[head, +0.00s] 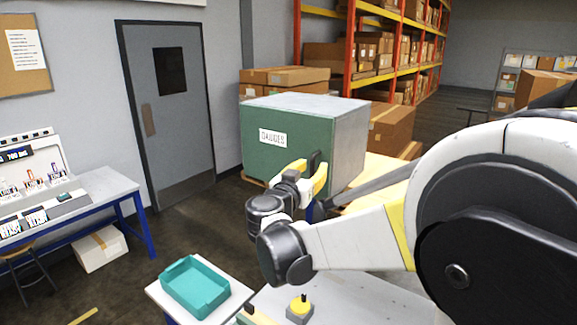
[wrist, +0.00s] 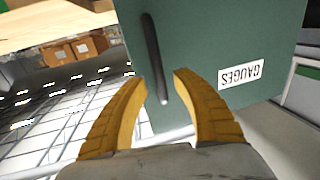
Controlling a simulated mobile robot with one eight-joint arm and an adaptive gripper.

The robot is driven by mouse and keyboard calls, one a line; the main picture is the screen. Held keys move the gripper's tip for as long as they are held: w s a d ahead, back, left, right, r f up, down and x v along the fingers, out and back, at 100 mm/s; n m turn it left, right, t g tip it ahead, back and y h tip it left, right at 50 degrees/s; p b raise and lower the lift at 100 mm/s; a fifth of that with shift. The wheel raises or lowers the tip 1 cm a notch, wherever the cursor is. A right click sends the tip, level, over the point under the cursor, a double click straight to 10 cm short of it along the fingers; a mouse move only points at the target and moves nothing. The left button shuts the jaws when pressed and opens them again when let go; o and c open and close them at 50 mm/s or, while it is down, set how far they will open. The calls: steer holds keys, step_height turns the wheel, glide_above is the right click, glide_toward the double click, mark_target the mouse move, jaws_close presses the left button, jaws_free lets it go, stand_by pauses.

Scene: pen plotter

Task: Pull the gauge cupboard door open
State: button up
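The gauge cupboard (head: 345,135) is a grey box with a green front door (head: 262,160) labelled GAUGES; the door looks shut. In the wrist view the green door (wrist: 215,45) fills the upper middle, with its label upside down. The door's dark bar handle (wrist: 153,50) runs down to a point between my yellow fingertips in the picture. My gripper (wrist: 161,78) is open, its fingers apart on either side of the handle's lower part. I cannot tell whether they touch it.
A teal tray (head: 195,287) and a yellow-topped button box (head: 300,307) are on surfaces at the front. A blue-legged bench (head: 105,186) stands left, a grey room door (head: 172,110) behind. Cartons (head: 390,128) and racks are behind the cupboard. Floor left of the cupboard is clear.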

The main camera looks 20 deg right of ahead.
steer(key=shift+w+d, duration=0.2)
steer(key=shift+w, duration=0.1)
jaws_close()
steer(key=shift+a, duration=0.1)
